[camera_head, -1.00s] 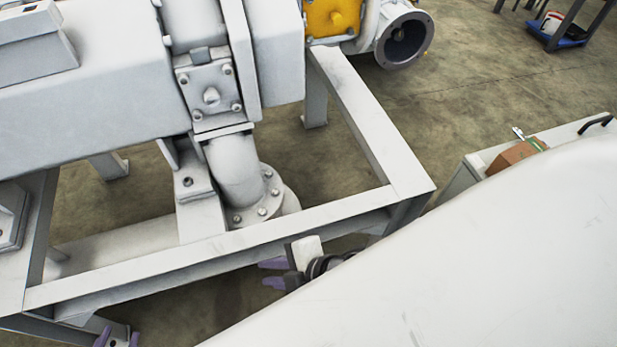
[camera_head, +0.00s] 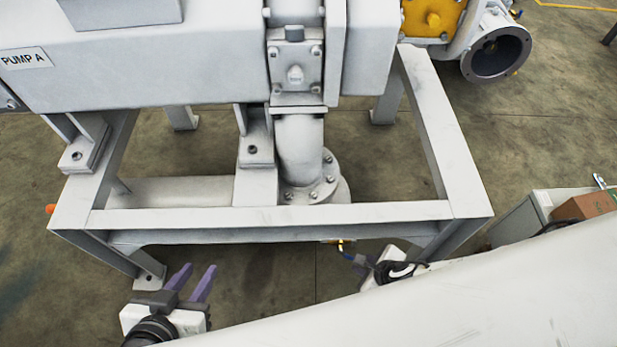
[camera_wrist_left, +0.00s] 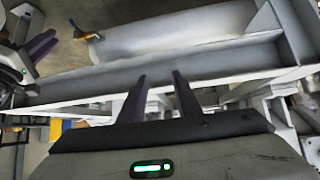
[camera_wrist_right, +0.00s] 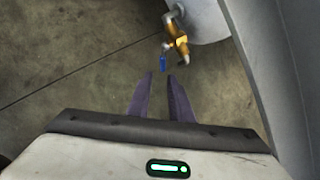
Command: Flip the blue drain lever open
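The blue drain lever (camera_wrist_right: 163,62) sits on a brass valve (camera_wrist_right: 178,40) under the machine's pipe in the right wrist view. In the head view the brass valve (camera_head: 342,246) shows just below the frame beam. The lever (camera_wrist_left: 75,29) also shows small in the left wrist view. My right gripper (camera_wrist_right: 160,77) is open, its purple fingertips just short of the lever with a small gap; in the head view its fingers are hard to make out. My left gripper (camera_head: 198,276) is open and empty, in front of the frame's left part, well away from the lever.
The grey frame beam (camera_head: 270,217) runs across above the valve. My white body covers the lower right of the head view. A cardboard box (camera_head: 585,205) rests on a cabinet at right. Open floor lies around the frame.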

